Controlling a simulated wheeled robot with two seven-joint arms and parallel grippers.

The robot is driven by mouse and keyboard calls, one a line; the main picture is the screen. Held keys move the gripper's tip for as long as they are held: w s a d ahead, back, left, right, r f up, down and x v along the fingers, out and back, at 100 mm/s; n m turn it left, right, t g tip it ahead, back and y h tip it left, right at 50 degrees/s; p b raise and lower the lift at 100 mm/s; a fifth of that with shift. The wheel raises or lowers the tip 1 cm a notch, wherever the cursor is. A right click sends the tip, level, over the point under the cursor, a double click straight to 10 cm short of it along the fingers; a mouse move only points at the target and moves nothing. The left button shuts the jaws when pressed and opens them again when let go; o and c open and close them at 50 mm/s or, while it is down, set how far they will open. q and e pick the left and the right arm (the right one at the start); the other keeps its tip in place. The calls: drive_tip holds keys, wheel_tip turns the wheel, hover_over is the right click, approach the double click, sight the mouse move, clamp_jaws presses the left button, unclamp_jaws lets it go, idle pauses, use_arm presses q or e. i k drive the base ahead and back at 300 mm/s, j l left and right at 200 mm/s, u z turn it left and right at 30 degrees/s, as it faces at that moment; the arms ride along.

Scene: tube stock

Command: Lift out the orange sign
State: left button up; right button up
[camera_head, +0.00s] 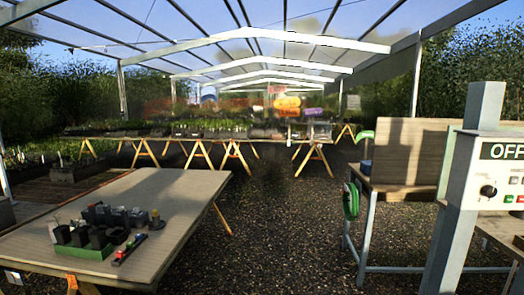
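The orange sign (287,105) stands far off, near the middle of the view. It rises above the long plant bench (255,137) at the back. A purple sign (313,112) is just right of it, and a small reddish sign (277,89) is just above and left. The foot of the orange sign is too small and blurred to make out. Neither of my grippers shows in this view.
A wooden table (165,195) with black pots (97,238) stands at the near left. A workbench (392,187) with a green hose (351,201) and a grey post (466,190) with an OFF panel (496,170) stand at right. Open gravel (280,235) lies between.

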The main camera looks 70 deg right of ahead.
sight(289, 112)
drive_tip(key=i+l+z, duration=0.15)
drive_tip(key=l+z, duration=0.25)
drive_tip(key=l, duration=0.15)
drive_tip(key=i+l+z, duration=0.25)
drive_tip(key=l+z, duration=0.15)
drive_tip(key=l, duration=0.15)
drive_tip(key=i+l+z, duration=0.65)
drive_tip(key=l+z, duration=0.15)
drive_tip(key=i+l+z, duration=0.3)
drive_tip(key=i, duration=0.3)
drive_tip(key=i+l+z, duration=0.3)
drive_tip(key=i, duration=0.3)
drive_tip(key=i+z, duration=0.35)
drive_tip(key=i, duration=0.25)
drive_tip(key=i+z, duration=0.1)
drive_tip(key=i, duration=1.5)
drive_tip(key=i+j, duration=0.1)
drive_tip(key=i, duration=1.45)
drive_tip(key=i+l+z, duration=0.2)
drive_tip(key=i+z, duration=0.55)
drive_tip(key=i, duration=0.2)
drive_tip(key=i+z, duration=0.35)
drive_tip(key=i, duration=0.15)
drive_tip(key=i+l+z, duration=0.25)
drive_tip(key=i+l, duration=0.3)
drive_tip(key=l, duration=0.1)
